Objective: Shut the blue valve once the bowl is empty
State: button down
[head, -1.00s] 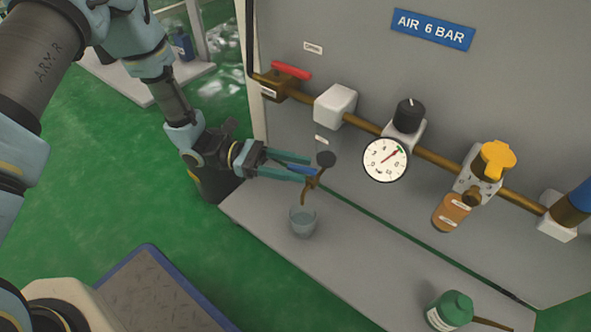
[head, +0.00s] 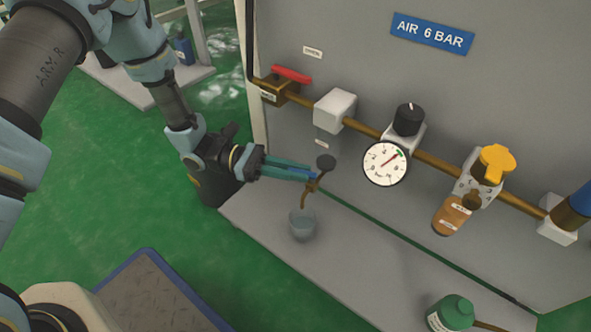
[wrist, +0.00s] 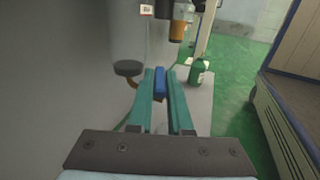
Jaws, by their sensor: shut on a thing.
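The blue valve lever (wrist: 160,82) lies between the two green fingers of my gripper (head: 308,175) in the wrist view, and the fingers are shut on it. In the head view the fingers mostly hide the lever. A brass drain spout (head: 303,200) curves down from the valve. A grey, see-through bowl (head: 327,139) hangs under the white housing (head: 335,107), with a dark round cap (head: 326,161) below it. I cannot tell the level in the bowl. A clear cup (head: 302,224) stands under the spout on the grey ledge.
A pressure gauge (head: 385,163), a black knob (head: 408,119), an amber bowl (head: 451,214) and a red-handled valve (head: 291,74) sit along the brass pipe. A green bottle (head: 452,312) stands on the ledge at the front right. The ledge between the cup and bottle is clear.

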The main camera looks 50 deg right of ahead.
jog(key=shift+w+d+r+m+g+y+p, duration=0.15)
jog(key=shift+d+m+g+y+p, duration=0.2)
jog(key=shift+m+y, duration=0.4)
jog(key=shift+d+m+g+y, duration=0.2)
jog(key=shift+m+y, duration=0.6)
jog(key=shift+y, duration=0.65)
jog(key=shift+d+m+g+y, duration=0.2)
jog(key=shift+m+y, duration=0.55)
jog(key=shift+y, duration=0.65)
jog(key=c, duration=0.8)
grip_release()
jog(key=shift+c, duration=0.2)
jog(key=shift+h, duration=0.4)
